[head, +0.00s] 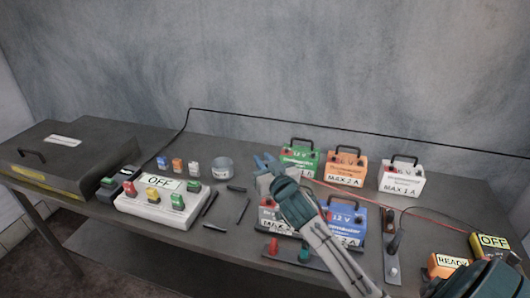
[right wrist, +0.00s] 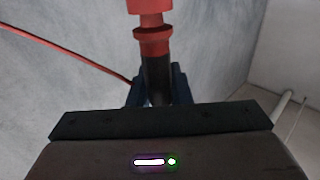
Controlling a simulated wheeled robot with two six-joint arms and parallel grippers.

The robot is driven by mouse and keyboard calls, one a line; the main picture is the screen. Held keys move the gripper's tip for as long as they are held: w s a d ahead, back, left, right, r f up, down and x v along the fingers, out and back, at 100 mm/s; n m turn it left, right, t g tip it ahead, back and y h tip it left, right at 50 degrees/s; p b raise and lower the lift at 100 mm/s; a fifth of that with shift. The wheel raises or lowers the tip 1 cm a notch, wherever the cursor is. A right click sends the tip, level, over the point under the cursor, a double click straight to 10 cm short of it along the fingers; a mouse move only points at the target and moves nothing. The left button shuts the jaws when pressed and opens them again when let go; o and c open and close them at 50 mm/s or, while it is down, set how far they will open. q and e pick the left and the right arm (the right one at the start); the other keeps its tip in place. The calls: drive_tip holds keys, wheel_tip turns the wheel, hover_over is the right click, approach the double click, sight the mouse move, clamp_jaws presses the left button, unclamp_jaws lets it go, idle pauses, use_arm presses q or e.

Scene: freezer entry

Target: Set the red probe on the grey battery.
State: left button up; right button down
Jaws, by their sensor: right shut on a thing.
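My right gripper (head: 264,163) is raised over the table, left of the green battery in the picture. In the right wrist view it is shut on the red probe (right wrist: 152,40), which stands upright between the fingers with its red part above. In the head view I cannot make out the probe at the gripper. The grey battery (head: 401,180), pale with a black handle and a "MAX 1 A" label, stands at the right end of the back row. The gripper is well to its left. My left gripper is not in view.
A red cable (head: 425,211) crosses the table to the right. A white switch box (head: 150,210) showing "OFF" and a dark case (head: 65,157) stand left.

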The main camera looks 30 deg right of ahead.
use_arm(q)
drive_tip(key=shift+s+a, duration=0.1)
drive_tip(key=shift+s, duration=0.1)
use_arm(e)
drive_tip(key=shift+w+d+r, duration=0.15)
drive_tip(key=shift+d+r, duration=0.2)
drive_tip(key=shift+d, duration=0.1)
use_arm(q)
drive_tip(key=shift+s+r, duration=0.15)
use_arm(e)
drive_tip(key=shift+r, duration=0.1)
